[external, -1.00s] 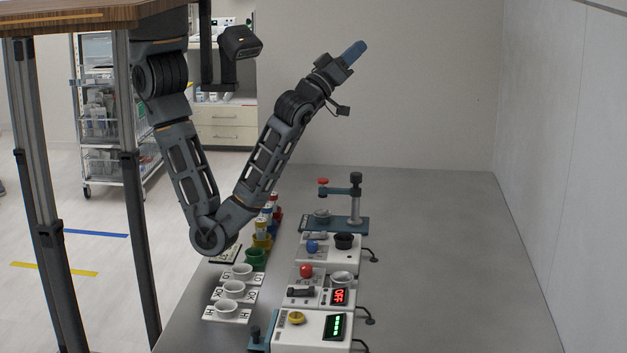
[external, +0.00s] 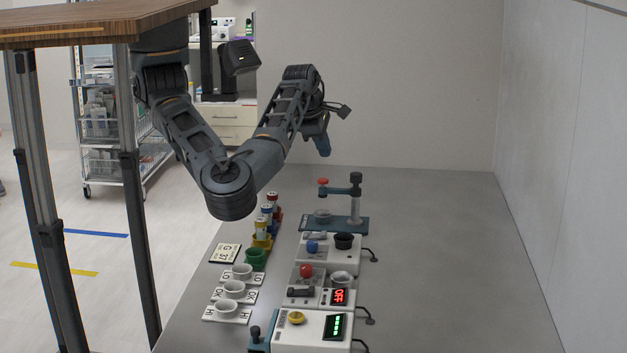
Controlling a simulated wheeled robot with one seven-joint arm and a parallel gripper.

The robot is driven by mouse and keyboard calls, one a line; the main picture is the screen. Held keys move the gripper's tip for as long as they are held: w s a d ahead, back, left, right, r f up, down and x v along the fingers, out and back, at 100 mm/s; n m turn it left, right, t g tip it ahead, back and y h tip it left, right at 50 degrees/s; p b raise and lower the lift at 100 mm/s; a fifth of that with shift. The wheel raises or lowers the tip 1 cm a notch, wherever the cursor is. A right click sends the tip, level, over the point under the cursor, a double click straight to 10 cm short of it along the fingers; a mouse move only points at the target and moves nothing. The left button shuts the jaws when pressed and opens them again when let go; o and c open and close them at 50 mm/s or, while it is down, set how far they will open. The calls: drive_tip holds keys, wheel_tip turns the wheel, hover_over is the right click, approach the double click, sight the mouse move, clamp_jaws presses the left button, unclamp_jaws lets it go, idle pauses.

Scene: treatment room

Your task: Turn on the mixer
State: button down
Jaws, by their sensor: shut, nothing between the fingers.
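None of the devices on the grey bench is clearly marked as the mixer in this view. One white device (external: 330,250) has a blue knob (external: 312,246) and a black cup (external: 344,241). In front of it, another device has a red knob (external: 306,271), a dark lever switch, a pale cup and a red display (external: 340,297) that seems to read OFF. My gripper (external: 324,151) points down, shut and empty, high above the far end of the bench, apart from all devices.
A teal stand (external: 355,205) with a red-tipped arm rises behind the devices. The nearest device has a yellow knob (external: 296,317) and a green display (external: 335,326). Labelled cups (external: 233,289) and coloured holders line the left edge. The right side of the bench (external: 460,260) is clear.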

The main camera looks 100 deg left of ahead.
sight(322, 232)
drive_tip(key=s+d+f+n+g+h, duration=0.1)
drive_tip(key=d+f+h, duration=0.2)
drive_tip(key=d, duration=0.4)
drive_tip(key=shift+s+d+f+n+h, duration=0.25)
drive_tip(key=shift+s+d+n+h, duration=0.15)
drive_tip(key=shift+h, duration=0.2)
drive_tip(key=f, duration=0.4)
drive_tip(key=w+f, duration=0.1)
drive_tip(key=f, duration=0.4)
drive_tip(key=w+f+b, duration=0.1)
drive_tip(key=f, duration=0.4)
drive_tip(key=shift+a, duration=0.1)
drive_tip(key=shift+w+f+g, duration=0.1)
drive_tip(key=shift+f+g, duration=0.1)
drive_tip(key=shift+g, duration=0.1)
drive_tip(key=shift+r, duration=0.1)
